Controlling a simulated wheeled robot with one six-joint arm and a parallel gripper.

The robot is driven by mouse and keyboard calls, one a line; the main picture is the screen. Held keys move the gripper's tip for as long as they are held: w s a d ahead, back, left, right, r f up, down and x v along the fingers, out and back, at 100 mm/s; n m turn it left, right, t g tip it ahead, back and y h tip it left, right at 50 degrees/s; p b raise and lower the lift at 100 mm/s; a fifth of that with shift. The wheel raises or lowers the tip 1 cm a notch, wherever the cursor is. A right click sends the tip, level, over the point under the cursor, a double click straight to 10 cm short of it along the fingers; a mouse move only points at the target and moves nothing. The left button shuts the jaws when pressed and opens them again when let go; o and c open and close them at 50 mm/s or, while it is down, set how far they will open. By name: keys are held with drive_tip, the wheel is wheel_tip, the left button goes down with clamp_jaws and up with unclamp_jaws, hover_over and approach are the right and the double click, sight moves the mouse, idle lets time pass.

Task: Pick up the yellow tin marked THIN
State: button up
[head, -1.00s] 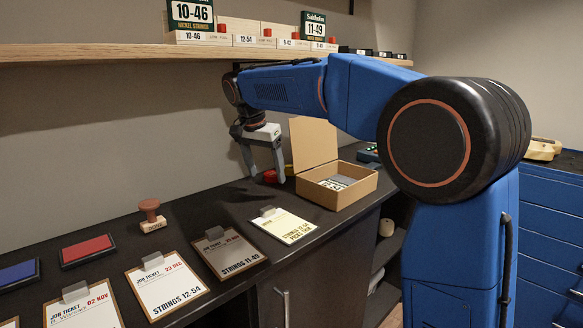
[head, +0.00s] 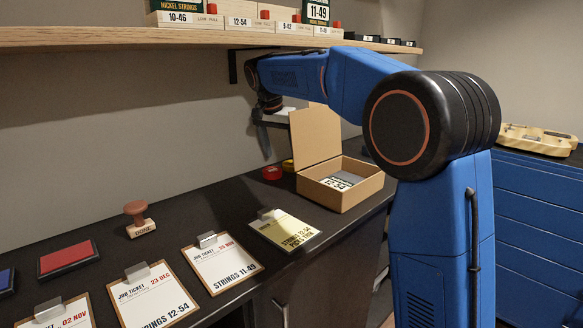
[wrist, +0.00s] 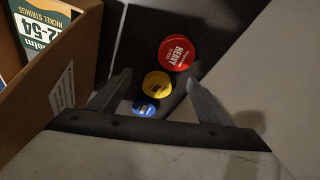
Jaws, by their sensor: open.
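The yellow tin (wrist: 157,85) lies on the dark bench top between a red tin marked HEAVY (wrist: 176,53) and a blue tin (wrist: 145,107). Its small marking is too blurred to read. My gripper (wrist: 158,78) is open and empty, with a finger on each side of the row of tins in the wrist view. In the head view, a little of the yellow tin (head: 288,165) shows behind the red tin (head: 272,173), beside the cardboard box. My gripper (head: 267,157) hangs just behind them there, and the blue tin is hidden.
The open cardboard box (head: 340,196) with string packs stands right of the tins; its wall is close to one finger in the wrist view. A shelf (head: 190,38) overhangs the bench. Job tickets, a stamp (head: 137,215) and ink pads lie at the front left.

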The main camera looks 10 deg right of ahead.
sight(291, 163)
drive_tip(key=w+d, duration=0.3)
drive_tip(key=shift+x, duration=2.55)
drive_tip(key=shift+a, duration=0.1)
drive_tip(key=c, duration=1.1)
